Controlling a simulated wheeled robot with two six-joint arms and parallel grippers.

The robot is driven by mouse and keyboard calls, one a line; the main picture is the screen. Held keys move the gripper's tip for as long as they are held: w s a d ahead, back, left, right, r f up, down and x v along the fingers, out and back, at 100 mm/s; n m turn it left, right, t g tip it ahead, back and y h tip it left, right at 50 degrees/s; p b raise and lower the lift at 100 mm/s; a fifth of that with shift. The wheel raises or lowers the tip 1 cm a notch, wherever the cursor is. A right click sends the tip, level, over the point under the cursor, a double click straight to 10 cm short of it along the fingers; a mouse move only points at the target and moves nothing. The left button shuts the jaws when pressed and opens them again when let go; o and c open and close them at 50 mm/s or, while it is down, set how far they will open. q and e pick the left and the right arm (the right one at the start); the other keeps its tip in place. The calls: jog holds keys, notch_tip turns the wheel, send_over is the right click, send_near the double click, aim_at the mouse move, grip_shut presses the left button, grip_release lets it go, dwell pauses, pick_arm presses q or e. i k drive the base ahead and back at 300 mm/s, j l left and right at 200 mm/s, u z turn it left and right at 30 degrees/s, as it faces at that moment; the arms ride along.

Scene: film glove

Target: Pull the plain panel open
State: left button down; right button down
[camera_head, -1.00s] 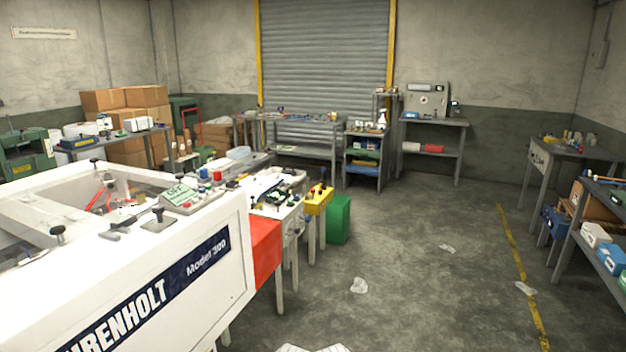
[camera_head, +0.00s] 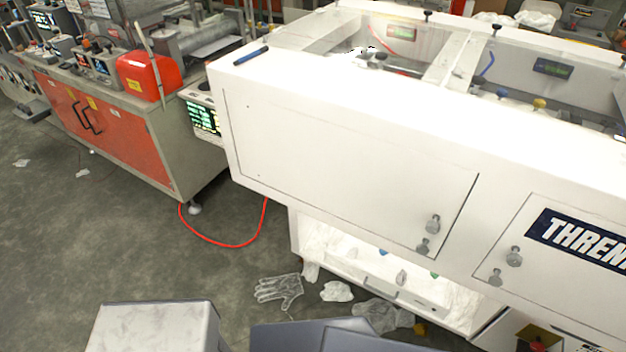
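A long white machine stands across the right of the view. Its front has a plain panel (camera_head: 340,170) with no lettering, outlined by a thin seam and flush with the front, so it looks shut. Two round metal knobs (camera_head: 433,224) sit one above the other near its lower right corner. Neither of my grippers is in view.
A red hose (camera_head: 225,243) hangs to the floor. A clear glove (camera_head: 279,290) and crumpled film (camera_head: 337,291) lie on the floor below the machine. The left floor is mostly clear.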

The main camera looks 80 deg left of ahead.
aim_at(390, 190)
jog(key=u, duration=2.8)
jog(key=k+l+z, duration=0.4)
jog(key=k+l, duration=0.3)
